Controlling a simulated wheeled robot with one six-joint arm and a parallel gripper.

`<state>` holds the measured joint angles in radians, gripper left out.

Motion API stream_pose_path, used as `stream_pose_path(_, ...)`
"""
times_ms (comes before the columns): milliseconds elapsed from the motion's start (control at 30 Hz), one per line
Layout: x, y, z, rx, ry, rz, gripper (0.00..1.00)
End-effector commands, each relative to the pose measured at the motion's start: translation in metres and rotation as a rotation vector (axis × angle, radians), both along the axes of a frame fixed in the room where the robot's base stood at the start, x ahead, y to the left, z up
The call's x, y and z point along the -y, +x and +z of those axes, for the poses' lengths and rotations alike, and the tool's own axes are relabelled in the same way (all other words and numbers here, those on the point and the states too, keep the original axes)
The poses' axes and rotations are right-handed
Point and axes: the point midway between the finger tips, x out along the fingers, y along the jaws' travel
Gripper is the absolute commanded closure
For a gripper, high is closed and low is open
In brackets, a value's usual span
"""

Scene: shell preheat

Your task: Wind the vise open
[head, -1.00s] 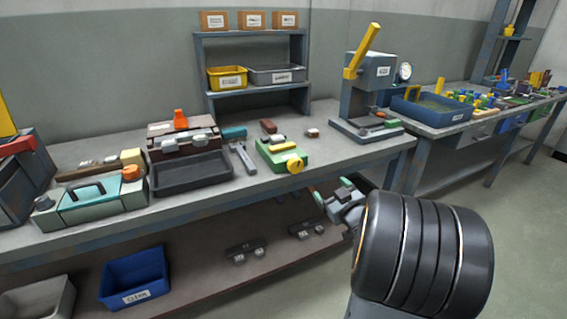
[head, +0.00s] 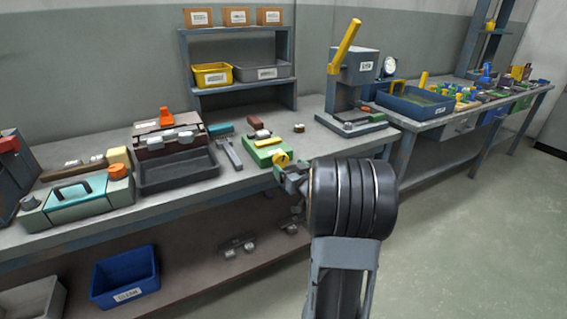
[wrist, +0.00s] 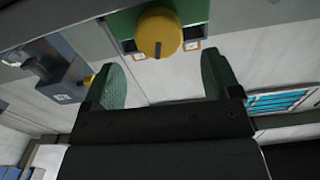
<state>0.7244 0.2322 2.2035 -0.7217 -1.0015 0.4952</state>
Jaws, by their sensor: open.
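The green vise (head: 268,147) sits at the front of the workbench, with its round yellow knob (head: 282,159) facing outward. In the wrist view the yellow knob (wrist: 158,33) has a dark line on its face and sits against the green vise body (wrist: 120,22). My gripper (head: 281,171) is just in front of the knob in the head view and partly overlaps it. In the wrist view my gripper (wrist: 162,62) is open, with its two green-padded fingers spread wider than the knob. The knob lies beyond the fingertips, roughly centred between them, with nothing held.
A grey tray (head: 180,184) and a teal-lidded case (head: 78,201) stand to the left on the workbench. A press with a yellow lever (head: 345,45) stands to the right. The bench's front edge and lower shelf run beneath my gripper. Open floor lies at right.

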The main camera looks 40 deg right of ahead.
Motion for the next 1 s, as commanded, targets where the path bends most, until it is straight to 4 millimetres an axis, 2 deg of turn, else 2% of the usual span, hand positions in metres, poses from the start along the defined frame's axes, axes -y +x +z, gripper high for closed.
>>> stream_pose_path(100,0.002,0.019,-0.001,0.001,0.000,0.001,0.17)
stream_pose_path(300,0.006,0.040,0.000,0.000,0.000,-0.001,0.17)
stream_pose_path(500,0.007,0.048,0.000,0.001,0.000,-0.002,0.17)
stream_pose_path(767,0.007,0.048,0.000,0.000,0.000,-0.002,0.17)
stream_pose_path(1000,0.007,0.048,0.000,0.000,0.000,-0.002,0.38)
